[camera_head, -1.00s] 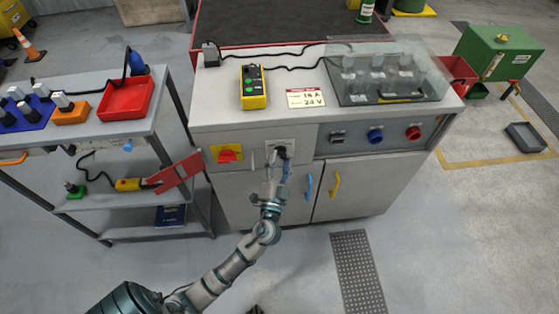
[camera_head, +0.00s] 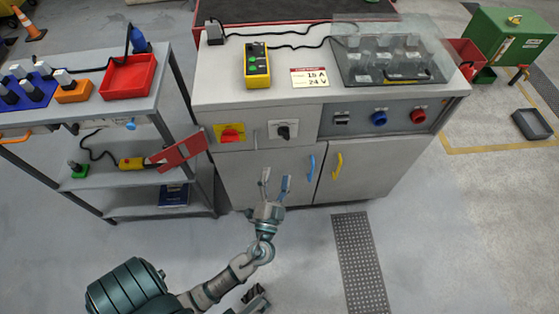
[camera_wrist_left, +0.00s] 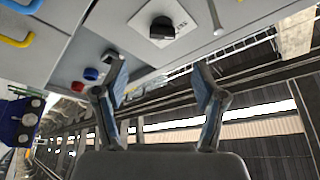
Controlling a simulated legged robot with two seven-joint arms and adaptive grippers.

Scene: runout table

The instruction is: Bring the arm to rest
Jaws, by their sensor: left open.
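My left gripper (camera_head: 275,184) is open and empty in front of the grey cabinet (camera_head: 240,179), below its front panel. Its two fingers stand apart in the left wrist view (camera_wrist_left: 160,95) with nothing between them. A black rotary knob (camera_head: 284,132) on a white plate is above the gripper on the panel. The knob also shows at the top of the left wrist view (camera_wrist_left: 161,28). Part of another gripper or arm of mine shows at the bottom edge, too little to read its fingers.
A red switch on a yellow plate (camera_head: 230,134) is left of the knob. Blue (camera_head: 311,166) and yellow (camera_head: 336,166) door handles are close to the gripper's right. A grey shelf cart (camera_head: 90,116) stands at the left. The floor (camera_head: 420,240) at the right is open around a grating (camera_head: 359,260).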

